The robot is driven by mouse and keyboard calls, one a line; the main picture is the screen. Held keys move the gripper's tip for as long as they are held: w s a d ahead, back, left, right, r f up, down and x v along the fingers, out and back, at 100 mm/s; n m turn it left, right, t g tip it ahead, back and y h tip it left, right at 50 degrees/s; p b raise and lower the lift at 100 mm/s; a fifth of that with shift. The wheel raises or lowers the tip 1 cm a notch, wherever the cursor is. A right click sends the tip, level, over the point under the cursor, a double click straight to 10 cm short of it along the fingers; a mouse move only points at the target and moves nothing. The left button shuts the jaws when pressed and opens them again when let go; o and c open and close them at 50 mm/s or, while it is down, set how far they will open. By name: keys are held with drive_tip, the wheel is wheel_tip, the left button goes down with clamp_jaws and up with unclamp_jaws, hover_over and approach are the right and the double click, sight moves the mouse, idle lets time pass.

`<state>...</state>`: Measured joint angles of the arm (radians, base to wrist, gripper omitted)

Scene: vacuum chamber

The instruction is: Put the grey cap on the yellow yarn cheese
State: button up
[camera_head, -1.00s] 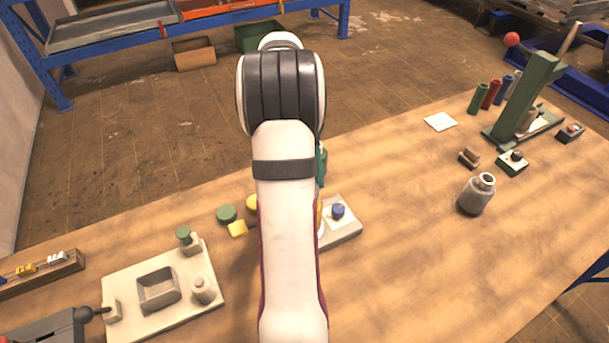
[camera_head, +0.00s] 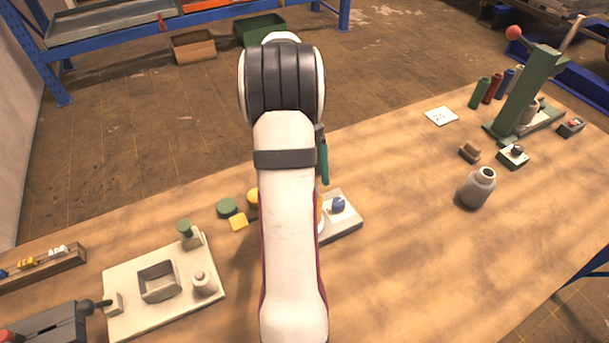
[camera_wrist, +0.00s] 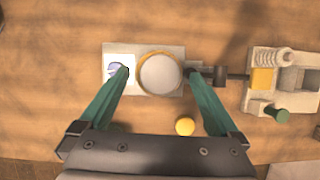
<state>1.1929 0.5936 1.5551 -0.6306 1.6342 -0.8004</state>
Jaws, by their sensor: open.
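The grey cap (camera_wrist: 160,74) is a pale round disc in the wrist view. It lies over the yellow yarn cheese (camera_wrist: 143,60), which shows as a thin yellow rim around part of it. Both are on a light plate (camera_wrist: 117,50) with a blue knob. My gripper (camera_wrist: 158,73) is open, its two teal fingers on either side of the cap with small gaps. Whether the cap is fully seated cannot be told from above. In the head view my arm hides most of the cheese and cap, and one teal finger (camera_head: 322,162) shows beside it.
A pale board (camera_head: 128,312) with a bin and pegs stands at the left. A grey jar (camera_head: 474,190) and green press (camera_head: 530,90) stand to the right. The front right table is clear.

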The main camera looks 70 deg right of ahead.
drive_tip(key=v, duration=1.5)
drive_tip(key=shift+r, duration=0.4)
drive_tip(key=shift+w+d, duration=0.1)
drive_tip(key=shift+w, duration=0.05)
